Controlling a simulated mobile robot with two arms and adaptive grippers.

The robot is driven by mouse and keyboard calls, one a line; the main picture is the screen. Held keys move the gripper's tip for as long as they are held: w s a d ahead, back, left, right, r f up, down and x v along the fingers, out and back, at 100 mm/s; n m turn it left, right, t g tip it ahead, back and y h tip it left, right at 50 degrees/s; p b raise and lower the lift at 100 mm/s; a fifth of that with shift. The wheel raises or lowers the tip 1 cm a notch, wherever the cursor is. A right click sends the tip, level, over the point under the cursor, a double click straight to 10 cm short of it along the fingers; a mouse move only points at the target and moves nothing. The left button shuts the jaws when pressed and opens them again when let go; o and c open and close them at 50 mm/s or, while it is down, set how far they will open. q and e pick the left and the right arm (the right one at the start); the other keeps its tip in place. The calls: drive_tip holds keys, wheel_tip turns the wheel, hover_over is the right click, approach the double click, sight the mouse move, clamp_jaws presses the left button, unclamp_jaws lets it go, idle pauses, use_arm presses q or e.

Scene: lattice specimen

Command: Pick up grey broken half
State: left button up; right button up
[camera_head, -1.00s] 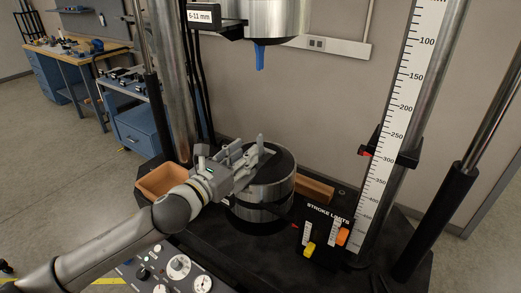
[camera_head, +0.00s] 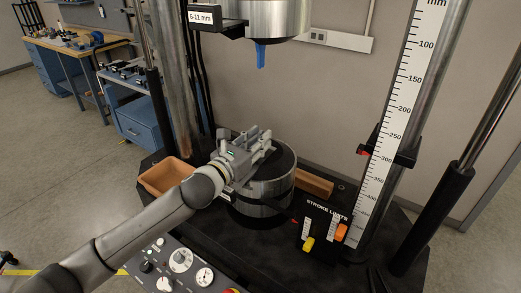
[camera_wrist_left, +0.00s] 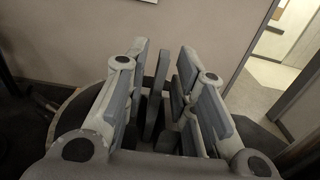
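A grey upright slab (camera_wrist_left: 158,85), which looks like the grey broken half, stands between the fingers of my left gripper (camera_wrist_left: 161,78) in the left wrist view. A narrow gap shows on each side of it, so the fingers appear open around it and not pressed on it. In the head view my left gripper (camera_head: 260,142) is over the dark top of the lower metal cylinder (camera_head: 262,190). There the grey half is hard to tell from the grey fingers. A blue piece (camera_head: 261,56) hangs from the upper metal cylinder (camera_head: 278,18). My right gripper is not in view.
An orange-brown open bin (camera_head: 166,176) stands left of the lower cylinder. A brown block (camera_head: 314,184) lies behind it at right. A stroke-limits panel (camera_head: 323,227), a ruler column (camera_head: 400,125) and metal posts flank the space. A control panel (camera_head: 180,262) is in front.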

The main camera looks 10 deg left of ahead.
use_arm(q)
clamp_jaws()
